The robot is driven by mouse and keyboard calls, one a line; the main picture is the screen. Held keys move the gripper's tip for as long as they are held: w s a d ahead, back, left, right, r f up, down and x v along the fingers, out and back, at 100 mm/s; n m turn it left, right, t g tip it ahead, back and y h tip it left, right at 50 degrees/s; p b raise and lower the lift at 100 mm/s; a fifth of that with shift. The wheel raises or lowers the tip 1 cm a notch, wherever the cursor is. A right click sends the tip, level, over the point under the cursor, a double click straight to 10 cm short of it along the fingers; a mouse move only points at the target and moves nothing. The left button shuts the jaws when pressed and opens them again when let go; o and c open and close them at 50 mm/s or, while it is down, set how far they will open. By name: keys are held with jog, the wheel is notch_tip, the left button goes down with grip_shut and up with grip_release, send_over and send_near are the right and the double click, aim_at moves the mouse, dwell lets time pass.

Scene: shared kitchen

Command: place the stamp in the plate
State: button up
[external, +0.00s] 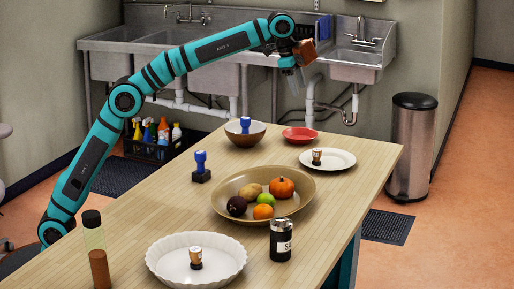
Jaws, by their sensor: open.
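A stamp with a blue handle and a black base (201,167) stands upright on the table, left of the large bowl. Another blue-handled stamp (245,125) is in the brown bowl at the back. A small stamp-like object with a wooden top and dark base (317,156) stands on the white plate (342,160) at the right, and a similar one (196,258) is in the white fluted dish (159,262) in front. A small red plate (300,134) lies at the back. My gripper (292,82) is open and raised above the far side of the table, clear of everything.
A wide tan bowl (226,208) holds several fruits and vegetables mid-table. A black-and-white can (280,241) and a tall dark-capped bottle (96,250) stand near the front. The brown bowl (237,138) is at the back. The table (146,206) is bare at the left.

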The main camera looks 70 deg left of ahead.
jog(key=s+a+r+n+t, duration=0.2)
jog(key=s+a+r+t, duration=0.25)
jog(key=s+a, duration=0.65)
jog(key=s+a+r+n+t, duration=0.3)
jog(key=s+a+r, duration=0.3)
jog(key=s, duration=0.9)
jog(key=s+a+f+n+t, duration=0.1)
jog(key=s+a+f+t, duration=0.1)
jog(key=s+f, duration=0.3)
jog(key=s+a+f+n+t, duration=0.1)
jog(key=s+f, duration=0.4)
jog(key=s, duration=0.8)
jog(key=s+a+f+n+t, duration=0.2)
jog(key=s+a+f+t, duration=0.2)
jog(key=s, duration=0.5)
jog(key=shift+a+f+y, duration=0.4)
jog(key=shift+a+f, duration=0.2)
jog(key=shift+a, duration=0.25)
